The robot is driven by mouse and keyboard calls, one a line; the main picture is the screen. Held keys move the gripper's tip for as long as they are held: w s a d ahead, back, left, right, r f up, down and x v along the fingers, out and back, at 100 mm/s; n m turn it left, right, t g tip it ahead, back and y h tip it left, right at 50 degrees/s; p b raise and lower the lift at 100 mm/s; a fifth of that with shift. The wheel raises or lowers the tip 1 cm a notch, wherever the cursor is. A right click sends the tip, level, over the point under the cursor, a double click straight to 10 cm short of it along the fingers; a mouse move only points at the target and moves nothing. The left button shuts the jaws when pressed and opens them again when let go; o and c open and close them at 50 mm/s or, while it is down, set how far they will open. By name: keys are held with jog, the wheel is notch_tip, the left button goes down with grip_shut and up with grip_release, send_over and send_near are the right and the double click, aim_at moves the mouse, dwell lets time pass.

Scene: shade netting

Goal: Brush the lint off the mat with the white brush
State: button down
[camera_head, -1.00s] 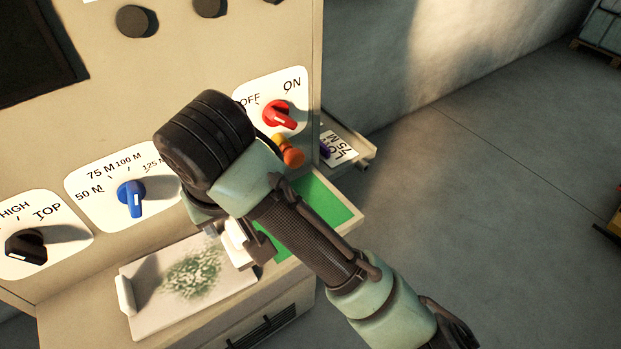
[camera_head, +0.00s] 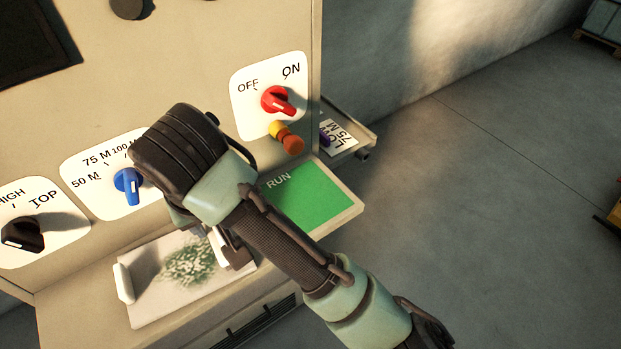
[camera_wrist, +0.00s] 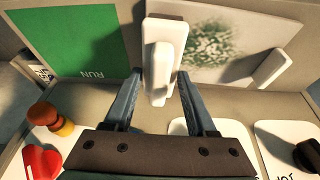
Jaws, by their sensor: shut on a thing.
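My gripper (camera_wrist: 160,78) is shut on the white brush (camera_wrist: 163,50), which stands between its two fingers. In the head view the brush (camera_head: 217,248) shows only in part, behind my wrist, at the right side of the mat. The mat (camera_head: 150,308) is a pale rectangular sheet on the machine's ledge. A patch of greenish-white lint (camera_head: 188,264) lies on its upper middle, left of the brush. In the wrist view the lint (camera_wrist: 215,45) is right of the brush. I cannot tell whether the brush touches the mat.
A green RUN area (camera_head: 318,198) is right of the mat. A white upright bar (camera_head: 123,283) stands at the mat's left edge. The panel behind has a red knob (camera_head: 278,102), a blue knob (camera_head: 128,185), a black knob (camera_head: 22,234) and an orange button (camera_head: 290,143).

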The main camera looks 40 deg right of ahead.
jog(key=shift+f, duration=0.4)
dwell(0.3)
jog(key=shift+w+a+r+p, duration=0.1)
jog(key=shift+a+p, duration=0.2)
jog(key=shift+a, duration=0.95)
jog(key=shift+w+a+f+p, duration=0.15)
jog(key=shift+a+p, duration=0.3)
jog(key=shift+a, duration=1.2)
jog(key=shift+w+a+p, duration=0.15)
jog(key=shift+a+p, duration=0.55)
jog(key=shift+a, duration=0.75)
jog(key=shift+w+a+p, duration=0.1)
jog(key=shift+a+p, duration=0.6)
jog(key=shift+a, duration=0.75)
jog(key=shift+s+d, duration=0.15)
jog(key=shift+d, duration=1.35)
jog(key=shift+s+d+b, duration=0.2)
jog(key=shift+d, duration=2)
jog(key=shift+s+d+b, duration=0.2)
jog(key=shift+d, duration=2)
jog(key=shift+a, duration=0.15)
